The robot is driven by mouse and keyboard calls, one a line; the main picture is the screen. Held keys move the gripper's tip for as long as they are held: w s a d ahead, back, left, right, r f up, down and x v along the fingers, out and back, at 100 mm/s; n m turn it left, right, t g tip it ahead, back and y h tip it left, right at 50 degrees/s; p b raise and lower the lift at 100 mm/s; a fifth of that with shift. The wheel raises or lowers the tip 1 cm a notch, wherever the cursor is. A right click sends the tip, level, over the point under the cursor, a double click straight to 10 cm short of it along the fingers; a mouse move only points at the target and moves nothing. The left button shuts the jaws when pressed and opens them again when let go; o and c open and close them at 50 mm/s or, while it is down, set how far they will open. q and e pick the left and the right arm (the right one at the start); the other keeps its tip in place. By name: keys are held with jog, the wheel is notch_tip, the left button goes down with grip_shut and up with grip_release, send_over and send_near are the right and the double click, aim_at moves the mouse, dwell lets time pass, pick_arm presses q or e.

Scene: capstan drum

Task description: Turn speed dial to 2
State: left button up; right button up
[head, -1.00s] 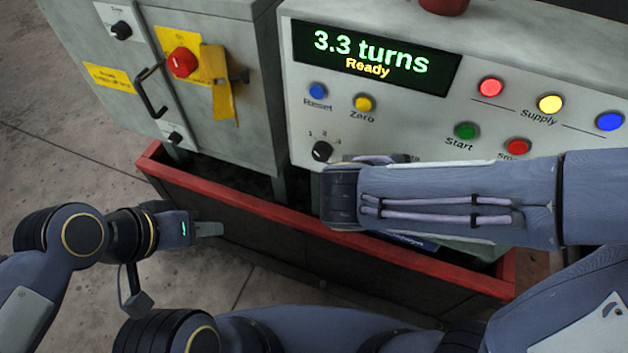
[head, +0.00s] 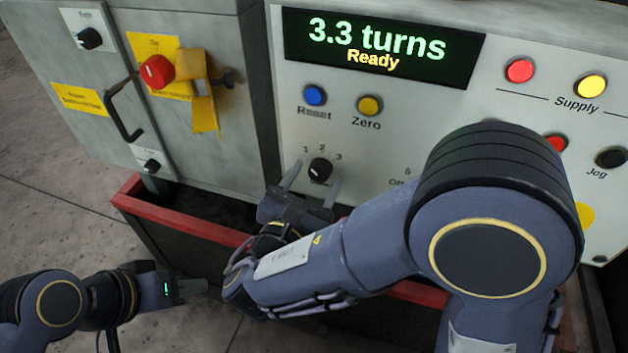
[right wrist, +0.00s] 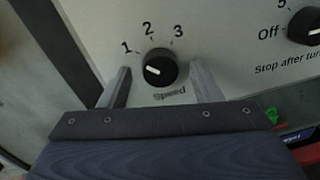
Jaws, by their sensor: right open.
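The black speed dial (head: 320,169) sits on the light control panel, under the marks 1, 2 and 3. It also shows in the right wrist view (right wrist: 160,67), above the word "Speed". Its white mark is on the left side, nearest the 1. My right gripper (head: 313,181) is open, with one finger on each side of the dial. In the right wrist view my right gripper (right wrist: 160,72) shows gaps between both fingers and the dial. My left gripper (head: 194,288) is low at the left, away from the panel; its finger gap cannot be made out.
The display (head: 378,47) reads "3.3 turns, Ready". A blue Reset button (head: 315,95) and a yellow Zero button (head: 369,105) are above the dial. A stop-after-turns knob (right wrist: 305,25) is to its right. A red rail (head: 180,221) runs below.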

jog(key=shift+w+d, duration=0.1)
jog(key=shift+w, duration=0.15)
jog(key=c, duration=1)
